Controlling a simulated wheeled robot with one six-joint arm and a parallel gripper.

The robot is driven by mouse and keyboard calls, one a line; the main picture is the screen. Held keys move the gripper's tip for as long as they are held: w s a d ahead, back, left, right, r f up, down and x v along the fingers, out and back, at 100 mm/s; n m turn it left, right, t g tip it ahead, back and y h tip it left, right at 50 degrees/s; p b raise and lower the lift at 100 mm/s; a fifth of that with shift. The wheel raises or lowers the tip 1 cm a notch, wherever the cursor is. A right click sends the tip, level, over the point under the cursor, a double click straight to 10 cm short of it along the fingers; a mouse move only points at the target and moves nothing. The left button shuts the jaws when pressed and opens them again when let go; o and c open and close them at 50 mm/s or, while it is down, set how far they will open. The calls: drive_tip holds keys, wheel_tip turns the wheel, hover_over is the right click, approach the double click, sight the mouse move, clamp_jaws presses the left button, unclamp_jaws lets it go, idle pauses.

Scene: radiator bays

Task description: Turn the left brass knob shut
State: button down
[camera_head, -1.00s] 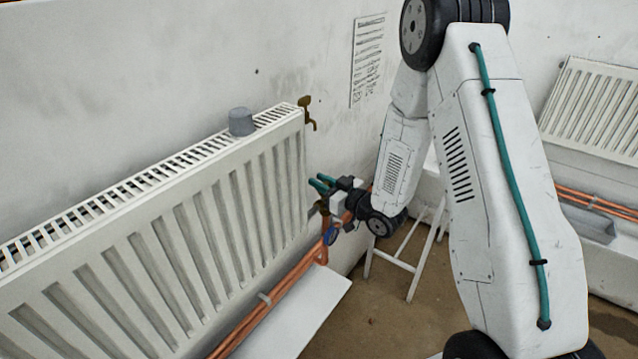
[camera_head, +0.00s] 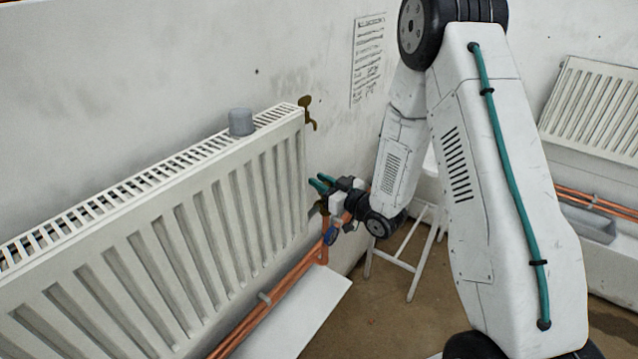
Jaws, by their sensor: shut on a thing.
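My gripper (camera_head: 318,184), with teal fingers, is at the right end of the white radiator (camera_head: 200,215), near its lower valve. Its fingers are shut on a brass knob there, which is mostly hidden by the fingers and gripper body. A brass fitting (camera_head: 322,207) shows just below the fingers, above the copper pipes. A separate brass tap (camera_head: 307,112) sticks out at the radiator's top right corner, well above my gripper and apart from it.
A grey cup-like object (camera_head: 241,122) stands on the radiator's top grille. Copper pipes (camera_head: 285,290) run below the radiator beside a white board (camera_head: 315,310). A white stool (camera_head: 408,255) stands behind my arm. A second radiator (camera_head: 595,112) is at the right.

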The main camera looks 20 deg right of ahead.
drive_tip(key=shift+s+f+m+t+h, duration=0.1)
drive_tip(key=shift+m+t+h, duration=0.2)
drive_tip(key=shift+m+h, duration=0.15)
drive_tip(key=m+t+h, duration=0.1)
drive_tip(key=m+h, duration=0.1)
drive_tip(key=h, duration=0.2)
drive_tip(key=shift+d+m, duration=0.1)
drive_tip(key=shift+m, duration=0.15)
drive_tip(key=shift+d+m+h, duration=0.2)
drive_tip(key=shift+m+h, duration=0.75)
drive_tip(key=shift+h, duration=0.6)
drive_tip(key=shift+d+m+h, duration=0.2)
drive_tip(key=shift+m+h, duration=0.75)
drive_tip(key=shift+h, duration=0.85)
drive_tip(key=c, duration=1.3)
unclamp_jaws()
drive_tip(key=s, duration=0.5)
drive_tip(key=s+a, duration=0.1)
drive_tip(key=s, duration=0.1)
drive_tip(key=shift+s+a, duration=0.1)
drive_tip(key=shift+s, duration=0.15)
